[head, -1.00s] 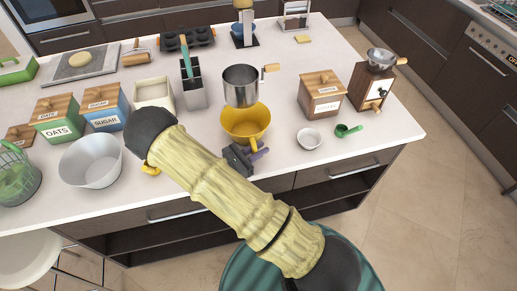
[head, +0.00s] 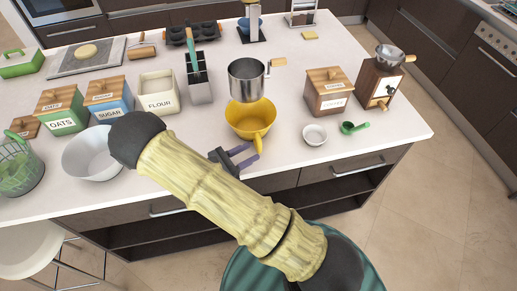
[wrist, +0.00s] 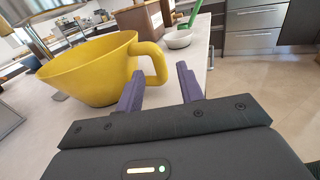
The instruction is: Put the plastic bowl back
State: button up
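The yellow plastic bowl (head: 251,118) with a spout-like rim and a side handle stands upright on the white counter, near its front edge. It also shows large at the left in the wrist view (wrist: 90,70). My gripper (head: 248,154) is at the front of the bowl, by the handle. In the wrist view its two purple fingers (wrist: 160,86) are spread apart with nothing held between them. The handle (wrist: 156,64) lies just beyond the fingertips, closer to the left finger. Whether a finger touches it is unclear.
A metal sifter cup (head: 247,80) stands right behind the bowl. A small white dish (head: 314,134) and a green scoop (head: 352,128) lie to the right. A large pale bowl (head: 88,155) stands at the left. Counter between bowl and dish is clear.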

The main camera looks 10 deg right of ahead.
jog(key=b+v, duration=0.1)
jog(key=v, duration=0.4)
jog(key=shift+s+a, duration=0.1)
jog(key=shift+a, duration=0.3)
jog(key=shift+d, duration=0.1)
jog(key=s+d+r+m+g+y, duration=0.3)
jog(key=s+d+m+g+y, duration=0.4)
jog(key=d+m+g+y, duration=0.3)
notch_tip(320, 180, up, 8)
jog(key=s+d+m+t+y, duration=0.1)
jog(key=d+m+t+y, duration=0.1)
jog(key=m+t+y, duration=0.4)
jog(key=m, duration=0.5)
jog(key=shift+s+r+m+t+y, duration=0.2)
jog(key=shift+m+t+y, duration=0.1)
jog(key=shift+m+y, duration=0.1)
